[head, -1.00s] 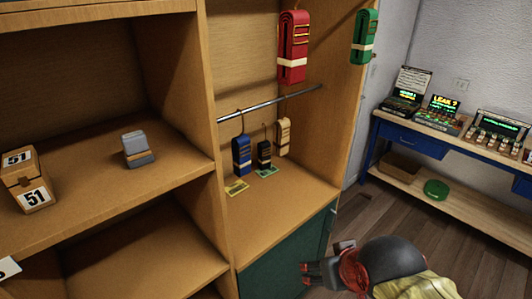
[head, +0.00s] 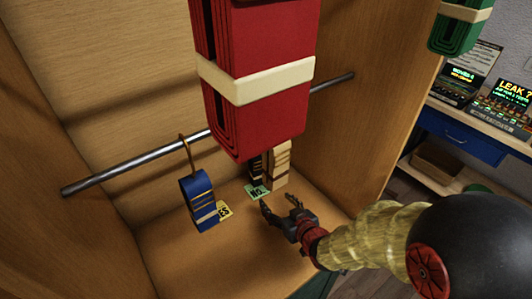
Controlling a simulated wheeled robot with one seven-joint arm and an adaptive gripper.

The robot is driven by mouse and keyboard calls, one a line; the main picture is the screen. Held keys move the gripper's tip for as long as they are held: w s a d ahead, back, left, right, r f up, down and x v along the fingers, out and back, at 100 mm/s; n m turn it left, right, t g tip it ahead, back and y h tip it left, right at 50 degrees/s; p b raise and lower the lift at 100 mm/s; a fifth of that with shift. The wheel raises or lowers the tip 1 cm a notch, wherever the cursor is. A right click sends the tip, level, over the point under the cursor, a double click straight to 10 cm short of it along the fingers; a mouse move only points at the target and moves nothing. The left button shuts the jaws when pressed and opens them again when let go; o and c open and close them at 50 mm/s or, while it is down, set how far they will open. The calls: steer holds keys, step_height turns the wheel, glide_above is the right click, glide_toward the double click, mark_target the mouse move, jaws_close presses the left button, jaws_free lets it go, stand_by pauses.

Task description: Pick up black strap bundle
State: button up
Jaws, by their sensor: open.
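The black strap bundle (head: 255,170) hangs at the back of the cabinet bay. The large red bundle in front hides its upper part, and only a narrow dark strip with pale bands shows. A cream strap bundle (head: 281,166) hangs close to its right. A green tag (head: 257,192) with lettering lies just below the black bundle. My gripper (head: 280,205) is open and empty, with its fingers pointing into the bay, below and in front of the black and cream bundles. It appears apart from both.
The red strap bundle (head: 255,85) fills the upper middle, close to the camera. A blue bundle (head: 199,200) hangs from the metal rod (head: 135,161) at left, beside a yellow tag (head: 224,210). A green bundle (head: 459,28) is at upper right. The shelf floor (head: 180,255) is clear at front.

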mark_target(260, 177)
steer(key=w+a, duration=0.1)
steer(key=w, duration=0.2)
steer(key=w+a+b, duration=0.1)
steer(key=w, duration=0.2)
steer(key=w+a, duration=0.2)
steer(key=w, duration=0.1)
steer(key=shift+w+f+b, duration=0.1)
steer(key=shift+w+b, duration=0.1)
steer(key=shift+b, duration=0.2)
steer(key=x, duration=0.3)
steer(key=r+b+x, duration=0.1)
steer(key=x, duration=0.1)
steer(key=shift+w+a+f, duration=0.1)
steer(key=shift+w+a, duration=0.05)
steer(key=shift+c, duration=1.3)
steer(key=c, duration=1.1)
steer(key=shift+c, duration=0.2)
